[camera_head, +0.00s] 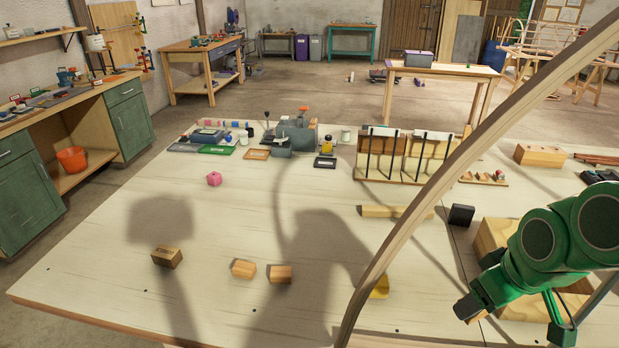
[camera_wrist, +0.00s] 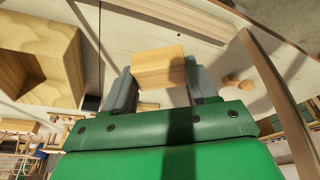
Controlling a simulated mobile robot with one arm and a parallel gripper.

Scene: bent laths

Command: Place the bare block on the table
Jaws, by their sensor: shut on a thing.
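My gripper (camera_wrist: 158,85) is shut on a plain, pale wooden block (camera_wrist: 158,66), which sits between its two grey fingers in the wrist view. No marking shows on the block's visible faces. In the head view my gripper (camera_head: 470,307) is at the lower right, over the table's right part, beside a large wooden box form. The held block is mostly hidden there. The pale wooden table (camera_head: 225,225) fills the middle of the head view. I cannot tell exactly how high the block is above it.
A tall bent lath (camera_head: 420,200) arches between my gripper and the open table. The left-centre tabletop has free room.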

